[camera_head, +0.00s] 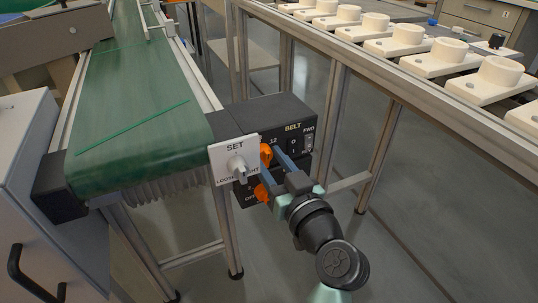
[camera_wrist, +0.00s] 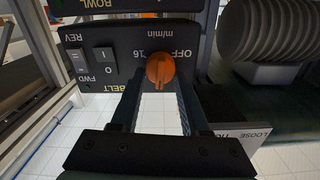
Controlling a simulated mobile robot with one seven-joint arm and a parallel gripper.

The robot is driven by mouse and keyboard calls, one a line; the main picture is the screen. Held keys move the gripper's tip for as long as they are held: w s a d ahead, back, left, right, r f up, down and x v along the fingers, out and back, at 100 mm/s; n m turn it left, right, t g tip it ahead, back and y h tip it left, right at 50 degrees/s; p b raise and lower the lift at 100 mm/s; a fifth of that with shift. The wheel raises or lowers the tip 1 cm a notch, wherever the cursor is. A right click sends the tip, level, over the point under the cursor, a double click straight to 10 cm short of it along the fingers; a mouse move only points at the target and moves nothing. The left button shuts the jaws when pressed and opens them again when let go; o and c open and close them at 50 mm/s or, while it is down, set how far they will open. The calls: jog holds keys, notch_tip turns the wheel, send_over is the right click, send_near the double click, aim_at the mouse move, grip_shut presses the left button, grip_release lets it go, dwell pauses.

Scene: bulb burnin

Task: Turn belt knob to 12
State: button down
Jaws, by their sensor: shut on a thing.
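The black BELT control box (camera_head: 291,112) hangs at the near end of the green conveyor. Its upper orange knob (camera_head: 266,153) is the belt knob, with a 12 printed above it. In the wrist view the panel is upside down, and the belt knob (camera_wrist: 161,71) sits between the labels 16 and OFF. My gripper (camera_head: 272,153) is shut on this knob, with one blue finger on each side; its fingertips also show in the wrist view (camera_wrist: 160,88). The knob's exact pointer direction is hard to tell.
A white SET plate (camera_head: 233,161) with a pale knob stands close left of my fingers. A second orange knob (camera_head: 262,193) is below on the box. A FWD/REV rocker switch (camera_head: 308,142) is to the right. The conveyor belt (camera_head: 140,110) and a metal-framed table (camera_head: 400,92) flank the box.

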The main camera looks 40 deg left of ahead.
jog(key=m+p, duration=0.2)
jog(key=m, duration=0.1)
jog(key=m+p, duration=0.2)
jog(key=m, duration=0.1)
jog(key=shift+w+d, duration=0.1)
jog(key=shift+w, duration=0.1)
jog(key=shift+w+f+m+p, duration=0.1)
jog(key=shift+f+m+p, duration=0.1)
jog(key=shift+m+p, duration=1.6)
jog(key=shift+m+b, duration=0.45)
jog(key=shift+m, duration=0.25)
jog(key=shift+c, duration=2)
grip_release()
jog(key=p+v, duration=0.3)
jog(key=v, duration=1)
